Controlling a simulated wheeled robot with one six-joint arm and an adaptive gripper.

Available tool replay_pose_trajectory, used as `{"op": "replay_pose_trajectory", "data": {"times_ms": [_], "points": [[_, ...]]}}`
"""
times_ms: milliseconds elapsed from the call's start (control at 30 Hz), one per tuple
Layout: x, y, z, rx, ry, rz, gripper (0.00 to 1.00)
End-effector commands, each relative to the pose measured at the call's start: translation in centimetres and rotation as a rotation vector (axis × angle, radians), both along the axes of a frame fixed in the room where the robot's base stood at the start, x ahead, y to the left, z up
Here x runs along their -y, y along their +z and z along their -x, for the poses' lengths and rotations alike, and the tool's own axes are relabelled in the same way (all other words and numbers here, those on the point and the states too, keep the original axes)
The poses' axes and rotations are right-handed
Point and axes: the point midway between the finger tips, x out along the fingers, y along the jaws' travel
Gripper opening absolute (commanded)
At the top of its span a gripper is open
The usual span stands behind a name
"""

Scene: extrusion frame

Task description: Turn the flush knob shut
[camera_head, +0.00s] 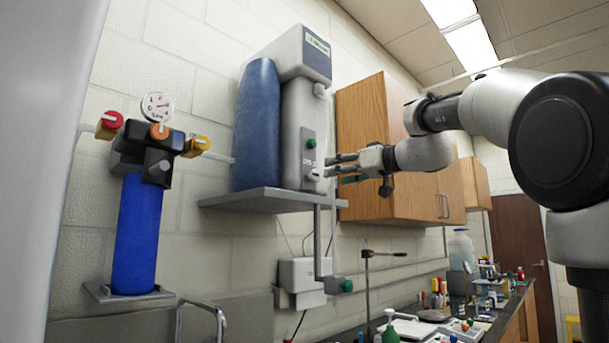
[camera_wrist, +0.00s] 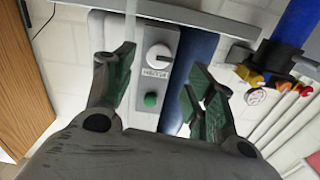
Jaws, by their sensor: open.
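The flush knob (camera_head: 312,174) is a pale round knob low on the grey panel of the tall white unit. In the wrist view the knob (camera_wrist: 158,56) is white, above a small label (camera_wrist: 155,74) that I cannot read surely. A green button (camera_wrist: 150,99) is on the same panel (camera_wrist: 156,82); it also shows in the head view (camera_head: 311,143). My gripper (camera_head: 334,166) is open and empty, just right of the knob in the head view. In the wrist view my gripper (camera_wrist: 160,73) has its fingers spread either side of the panel, apparently apart from the knob.
The unit (camera_head: 299,115) and a blue cylinder (camera_head: 256,125) stand on a grey wall shelf (camera_head: 260,200). A wooden cabinet (camera_head: 370,150) is close behind my gripper. Left is a blue filter (camera_head: 137,235) with coloured knobs and a gauge (camera_head: 157,107). A cluttered counter runs below.

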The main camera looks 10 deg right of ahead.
Motion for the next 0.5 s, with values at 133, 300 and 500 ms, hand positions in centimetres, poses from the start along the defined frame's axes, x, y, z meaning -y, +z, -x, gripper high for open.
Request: {"op": "replay_pose_trajectory", "data": {"times_ms": [133, 300, 500], "points": [[-0.2, 0.1, -0.1, 0.057, 0.003, 0.061, 0.55], [-1.0, 0.1, -1.3, 0.072, 0.005, 0.086, 0.55], [-3.0, 0.0, -4.1, 0.070, 0.006, 0.086, 0.55]]}}
